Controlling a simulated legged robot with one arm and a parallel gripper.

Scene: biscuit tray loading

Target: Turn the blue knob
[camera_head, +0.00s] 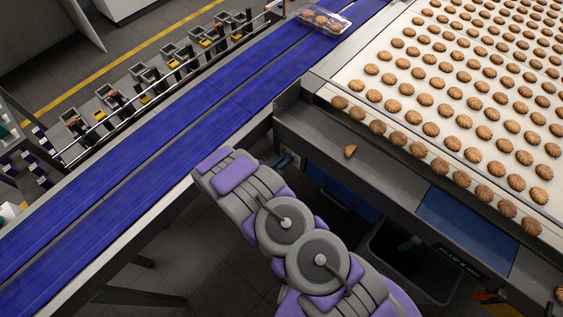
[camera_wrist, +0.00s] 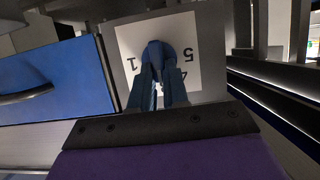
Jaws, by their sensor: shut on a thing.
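The blue knob (camera_wrist: 158,52) shows in the wrist view, in front of a white plate (camera_wrist: 185,28) with black numbers, of which 1, 4 and 5 can be made out. My gripper (camera_wrist: 159,80) has its two blue fingers closed around the knob's sides. The fingers hide part of the knob and of the plate's lower numbers. In the head view my grey and purple arm reaches down beside the machine, and the gripper end (camera_head: 284,160) is mostly hidden behind it. The knob cannot be made out there.
A blue panel with a dark handle (camera_wrist: 28,94) is left of the knob. In the head view, a blue conveyor (camera_head: 130,165) runs at left, with a clear tray (camera_head: 341,27) of biscuits at its far end. Rows of biscuits cover the white belt (camera_head: 335,88). One biscuit (camera_head: 350,151) lies on the ledge.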

